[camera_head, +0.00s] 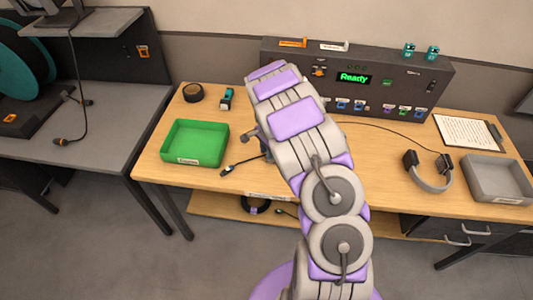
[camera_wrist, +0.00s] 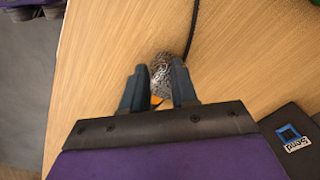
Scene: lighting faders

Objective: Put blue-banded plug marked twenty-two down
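My gripper (camera_wrist: 160,70) points down over the wooden table in the wrist view. A small orange patch shows on the plug low between the fingers. A black cable (camera_wrist: 191,28) runs up from its far end. I see no blue band and no number on it; the fingers hide part of it. A dark plug end (camera_head: 227,171) with a cable lies on the table left of my arm.
A green tray (camera_head: 195,142) stands left on the table (camera_head: 190,193). A dark console with a "Ready" display (camera_head: 354,78) is at the back. Headphones (camera_head: 430,172), a clipboard (camera_head: 468,131) and a grey tray (camera_head: 499,178) are at the right.

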